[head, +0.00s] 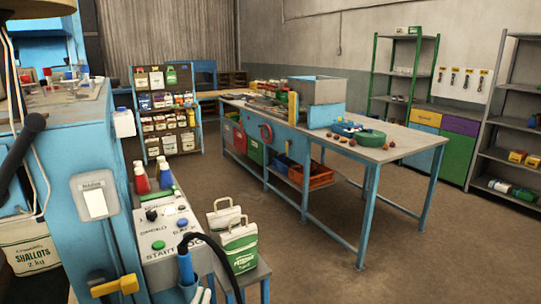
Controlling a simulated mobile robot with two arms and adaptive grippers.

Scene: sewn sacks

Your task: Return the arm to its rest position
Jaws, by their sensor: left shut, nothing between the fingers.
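My right gripper is not in view.
The blue machine (85,160) with its START panel (160,240) stands close on the left. White and green sacks (238,247) sit on a low stand beside it. The floor at the lower right is clear.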

